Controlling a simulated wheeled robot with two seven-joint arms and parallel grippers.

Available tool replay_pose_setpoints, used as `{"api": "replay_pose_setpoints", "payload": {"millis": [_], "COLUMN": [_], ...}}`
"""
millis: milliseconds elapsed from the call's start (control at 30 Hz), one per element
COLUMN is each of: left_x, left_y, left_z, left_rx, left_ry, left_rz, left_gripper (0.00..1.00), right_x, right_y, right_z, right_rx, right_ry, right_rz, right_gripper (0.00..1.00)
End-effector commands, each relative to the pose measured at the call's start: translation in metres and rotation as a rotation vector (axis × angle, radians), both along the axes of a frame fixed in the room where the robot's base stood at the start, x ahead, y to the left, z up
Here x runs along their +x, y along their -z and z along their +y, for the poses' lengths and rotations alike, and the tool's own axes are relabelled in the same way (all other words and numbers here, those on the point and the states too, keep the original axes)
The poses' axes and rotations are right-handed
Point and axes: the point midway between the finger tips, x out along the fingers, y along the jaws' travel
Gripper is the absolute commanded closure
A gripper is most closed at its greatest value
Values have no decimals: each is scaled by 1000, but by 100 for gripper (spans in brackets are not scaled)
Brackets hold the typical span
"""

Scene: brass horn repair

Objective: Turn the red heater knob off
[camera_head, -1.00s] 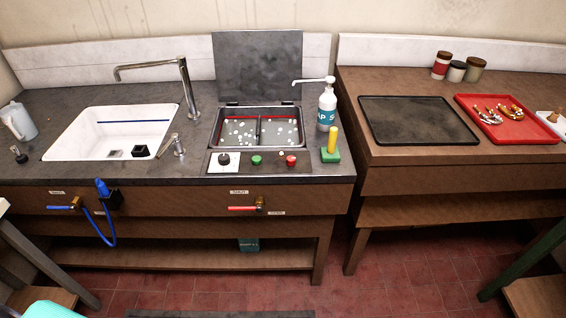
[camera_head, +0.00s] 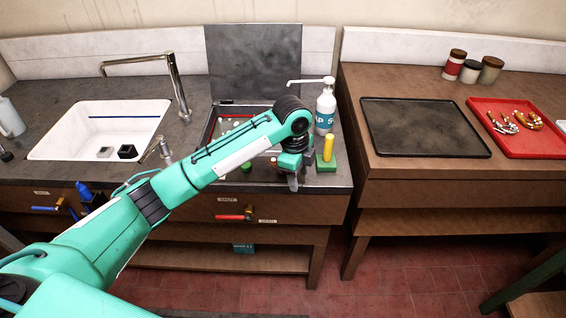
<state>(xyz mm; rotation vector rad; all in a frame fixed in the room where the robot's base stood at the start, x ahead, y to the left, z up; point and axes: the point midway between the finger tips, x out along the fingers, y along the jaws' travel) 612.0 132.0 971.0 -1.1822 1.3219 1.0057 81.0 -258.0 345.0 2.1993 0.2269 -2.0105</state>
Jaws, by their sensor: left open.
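The red heater knob (camera_head: 273,161) is on the front panel of the heated tank. Only a small part of it shows, at the left edge of my left gripper. My left gripper (camera_head: 292,182) points down over the right part of this panel, at the knob. It is open, and I see nothing held in it. Its fingers are seen nearly edge-on, and I cannot tell whether they touch the knob. The green knob (camera_head: 246,167) shows just left of it, below my forearm. My right gripper is not in view.
The tank's raised lid (camera_head: 254,62) stands behind my arm. A soap bottle (camera_head: 325,108) and a green block with a yellow peg (camera_head: 327,160) stand close right of my gripper. A red-handled valve (camera_head: 234,217) is on the front below. The sink (camera_head: 60,150) is left.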

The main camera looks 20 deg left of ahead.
Motion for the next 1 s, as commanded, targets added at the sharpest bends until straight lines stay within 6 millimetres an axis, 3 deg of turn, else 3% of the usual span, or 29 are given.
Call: {"api": "replay_pose_setpoints", "payload": {"millis": [100,300,500,667,1000], "left_x": [28,52,60,60,59], "left_y": [-38,-85,-102,-88,-18], "left_z": [22,50,61,62,62], "left_rx": [52,95,108,109,110], "left_ry": [60,124,145,148,146], "left_rz": [4,22,31,35,34], "left_gripper": [51,51,51,51,51], "right_x": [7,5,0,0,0], "right_y": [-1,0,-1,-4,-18], "right_z": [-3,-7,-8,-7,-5], "right_rx": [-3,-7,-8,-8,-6], "right_ry": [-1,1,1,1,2], "right_rz": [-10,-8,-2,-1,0], "right_gripper": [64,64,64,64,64]}}
